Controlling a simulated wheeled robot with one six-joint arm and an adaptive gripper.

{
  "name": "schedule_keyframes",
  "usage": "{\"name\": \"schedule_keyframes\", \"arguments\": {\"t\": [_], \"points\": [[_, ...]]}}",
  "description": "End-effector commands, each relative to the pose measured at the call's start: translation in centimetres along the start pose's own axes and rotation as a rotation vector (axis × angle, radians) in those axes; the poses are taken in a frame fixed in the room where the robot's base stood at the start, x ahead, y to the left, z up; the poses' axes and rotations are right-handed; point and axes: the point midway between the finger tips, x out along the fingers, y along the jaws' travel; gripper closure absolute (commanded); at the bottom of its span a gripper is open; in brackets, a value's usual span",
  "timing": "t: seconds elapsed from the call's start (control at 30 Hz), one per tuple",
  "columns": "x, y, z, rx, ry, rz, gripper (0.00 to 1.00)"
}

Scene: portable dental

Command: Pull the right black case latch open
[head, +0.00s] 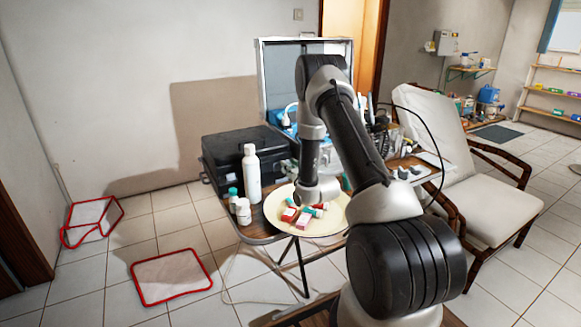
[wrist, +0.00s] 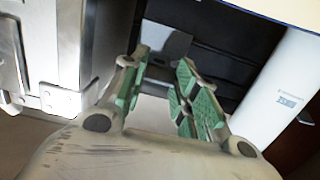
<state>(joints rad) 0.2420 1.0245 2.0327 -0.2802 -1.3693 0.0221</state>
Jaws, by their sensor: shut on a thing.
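The black case (head: 240,145) stands closed at the back left of the table in the head view. Its dark side (wrist: 235,55) fills the top middle of the wrist view. The latch is hard to make out; a small dark piece (wrist: 158,74) shows between my finger pads. My gripper (wrist: 162,62) has its green-padded fingers closed in on this piece, close to the case side. In the head view my wrist is low over the plate, and the fingertips and the latch cannot be made out.
A white bottle (head: 252,175) stands in front of the case; a white cylinder (wrist: 282,85) is close right of my fingers. A cream plate (head: 275,212) with small boxes lies below my wrist. An open silver case (head: 275,75) is behind; metal (wrist: 65,50) is close left.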

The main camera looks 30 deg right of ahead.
Motion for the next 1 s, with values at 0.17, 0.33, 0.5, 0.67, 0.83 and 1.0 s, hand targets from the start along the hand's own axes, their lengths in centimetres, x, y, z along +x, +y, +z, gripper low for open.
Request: {"name": "schedule_keyframes", "arguments": {"t": [0.17,0.33,0.5,0.67,0.83,1.0], "points": [[-0.36,-0.08,1.29,0.004,-0.026,0.001,1.00],[-0.36,-0.09,1.32,0.005,-0.026,0.001,1.00],[-0.36,-0.10,1.32,0.005,-0.026,0.000,1.00],[-0.28,-0.08,1.12,0.004,-0.021,0.000,0.48],[-0.18,-0.06,0.85,0.003,-0.015,0.000,0.48],[-0.33,-0.02,0.70,0.002,-0.012,0.001,0.48]]}}
